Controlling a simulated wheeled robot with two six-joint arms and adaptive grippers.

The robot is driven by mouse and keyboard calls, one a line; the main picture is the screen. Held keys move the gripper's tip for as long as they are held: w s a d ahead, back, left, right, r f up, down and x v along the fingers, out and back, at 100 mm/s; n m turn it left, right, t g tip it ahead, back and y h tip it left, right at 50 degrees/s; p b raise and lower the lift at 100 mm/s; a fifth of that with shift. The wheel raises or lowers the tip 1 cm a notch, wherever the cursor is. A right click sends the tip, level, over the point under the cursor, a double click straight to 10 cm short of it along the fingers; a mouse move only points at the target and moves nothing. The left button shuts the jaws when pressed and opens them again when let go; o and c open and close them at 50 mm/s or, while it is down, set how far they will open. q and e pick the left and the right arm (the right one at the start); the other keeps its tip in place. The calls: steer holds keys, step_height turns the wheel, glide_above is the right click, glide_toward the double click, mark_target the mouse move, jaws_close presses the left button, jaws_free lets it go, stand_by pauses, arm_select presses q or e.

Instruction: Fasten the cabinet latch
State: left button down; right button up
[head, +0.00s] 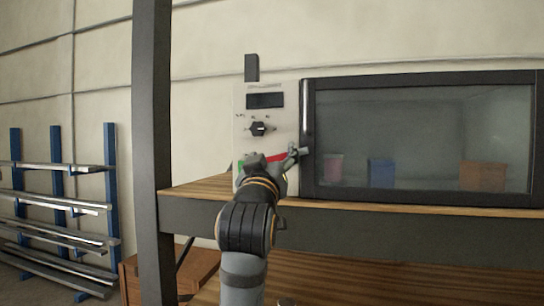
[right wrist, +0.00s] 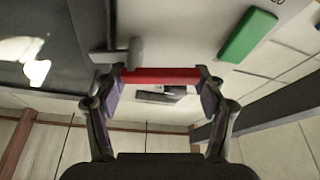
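The cabinet (head: 308,190) has a dark-framed glass door (head: 420,130) that looks closed in the head view. Its latch, a red bar (head: 279,156), sits low on the pale panel beside the door's left edge. In the right wrist view the red latch bar (right wrist: 160,76) spans the gap between my right fingertips, with a grey block at its left end. My right gripper (head: 274,161) is at the latch, its fingers spread wide on either end of the bar. I cannot tell whether they touch it. My arm partly hides the latch. My left gripper is not in view.
The panel carries a dark display (head: 265,100), a black dial (head: 259,129) and a green piece (right wrist: 248,36). A dark post (head: 152,120) stands left of the cabinet. The wooden worktop (head: 205,187) is clear at its left end. A metal stock rack (head: 60,200) stands far left.

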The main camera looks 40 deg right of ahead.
steer(key=c, duration=0.3)
steer(key=shift+m+g+h+b, duration=0.3)
steer(key=shift+m+b, duration=0.35)
steer(key=shift+m, duration=0.15)
steer(key=shift+c, duration=0.2)
steer(key=shift+m+h+b, duration=0.3)
steer(key=shift+m+b, duration=0.05)
steer(key=shift+m, duration=0.25)
steer(key=shift+r+m+g+h, duration=0.35)
steer(key=shift+m+g, duration=0.15)
steer(key=shift+m, duration=0.4)
steer(key=o, duration=0.9)
steer(key=shift+c, duration=0.2)
steer(key=o, duration=0.3)
steer(key=shift+w+d, duration=0.15)
steer(key=shift+d, duration=0.1)
